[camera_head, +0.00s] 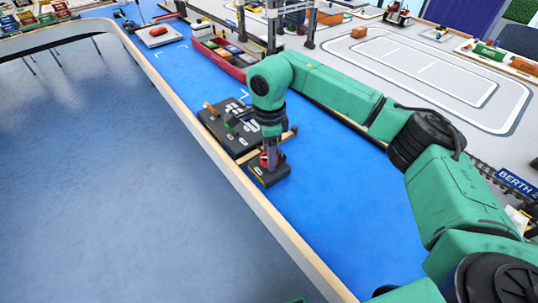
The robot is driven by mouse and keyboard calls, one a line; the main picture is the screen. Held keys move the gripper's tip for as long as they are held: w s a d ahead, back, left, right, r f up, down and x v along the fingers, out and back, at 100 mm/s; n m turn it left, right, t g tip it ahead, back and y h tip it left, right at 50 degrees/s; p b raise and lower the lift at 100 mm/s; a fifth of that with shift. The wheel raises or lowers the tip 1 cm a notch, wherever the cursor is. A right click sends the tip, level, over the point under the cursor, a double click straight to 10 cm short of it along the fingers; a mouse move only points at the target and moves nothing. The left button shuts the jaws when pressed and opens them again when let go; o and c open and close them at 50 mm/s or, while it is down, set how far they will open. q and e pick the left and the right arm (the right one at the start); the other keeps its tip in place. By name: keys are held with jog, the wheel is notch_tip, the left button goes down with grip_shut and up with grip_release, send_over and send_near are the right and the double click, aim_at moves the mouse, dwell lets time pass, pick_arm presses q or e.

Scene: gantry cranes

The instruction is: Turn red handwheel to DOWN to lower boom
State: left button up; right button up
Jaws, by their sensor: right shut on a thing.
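My right arm reaches in from the right, and its gripper (270,158) points down at a small dark box (273,177) on the blue surface. A bit of the red handwheel (264,160) shows on top of this box, at the fingers. The gripper is shut on the handwheel, which it mostly hides. The DOWN mark and the wheel's angle cannot be read. A dark panel (212,124) with several light labels and small levers lies just behind the box. The boom cannot be made out clearly. My left gripper is not in view.
A red ship (222,58) with containers and dark crane legs (272,28) stand farther back. A wooden edge (190,111) borders the blue surface (340,215) on the left. The blue surface is clear in front of the box. A BERTH sign (517,183) stands at right.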

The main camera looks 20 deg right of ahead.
jog(key=n, duration=0.4)
jog(key=shift+w+r+b, duration=0.1)
jog(key=shift+b, duration=0.3)
jog(key=shift+n, duration=1.7)
jog(key=shift+r, duration=0.1)
jog(key=o, duration=1.3)
jog(key=shift+o, duration=0.4)
notch_tip(320, 180, up, 14)
jog(key=shift+r, duration=0.2)
